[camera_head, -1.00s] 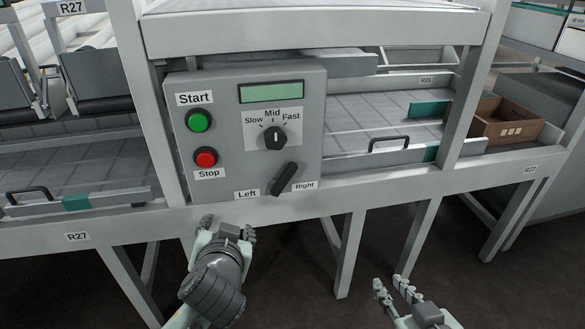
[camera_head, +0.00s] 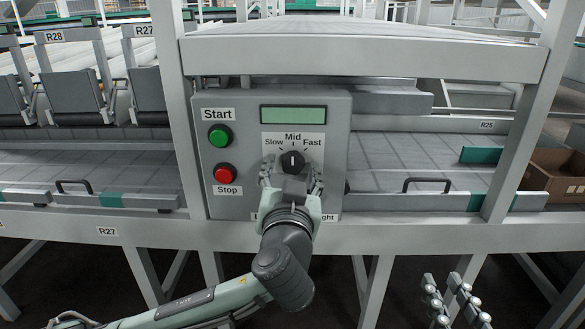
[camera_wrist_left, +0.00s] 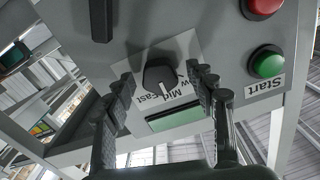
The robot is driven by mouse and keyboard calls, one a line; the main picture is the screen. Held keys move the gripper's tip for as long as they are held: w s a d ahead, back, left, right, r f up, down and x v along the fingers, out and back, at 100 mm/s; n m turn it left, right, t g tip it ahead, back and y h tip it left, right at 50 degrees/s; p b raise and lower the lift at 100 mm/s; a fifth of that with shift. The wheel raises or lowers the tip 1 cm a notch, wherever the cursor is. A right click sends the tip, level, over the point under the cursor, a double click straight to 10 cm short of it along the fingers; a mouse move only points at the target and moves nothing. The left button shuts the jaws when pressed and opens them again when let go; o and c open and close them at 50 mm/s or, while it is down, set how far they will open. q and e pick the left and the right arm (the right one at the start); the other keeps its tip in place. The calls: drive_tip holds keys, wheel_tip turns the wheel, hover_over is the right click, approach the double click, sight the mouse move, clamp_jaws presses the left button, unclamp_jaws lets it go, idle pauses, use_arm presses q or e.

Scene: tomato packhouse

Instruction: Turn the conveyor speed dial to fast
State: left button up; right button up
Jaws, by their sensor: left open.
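The black speed dial (camera_head: 291,160) is on the grey control panel (camera_head: 335,135), and its white mark points up at Mid. The wrist view shows the dial (camera_wrist_left: 160,75) between the fingertips, with the mark toward the Mid label. My left gripper (camera_head: 291,168) is open in front of the panel, its fingers on either side of the dial; I cannot tell whether they touch it. My right gripper (camera_head: 441,277) is open and empty at the lower right, away from the panel.
The green Start button (camera_head: 219,136) and red Stop button (camera_head: 225,173) are left of the dial. A black selector handle (camera_wrist_left: 101,18) shows in the wrist view; my gripper hides it in the head view. A cardboard box (camera_head: 560,178) is at the far right.

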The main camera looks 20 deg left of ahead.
use_arm(q)
drive_tip(key=shift+w, duration=0.3)
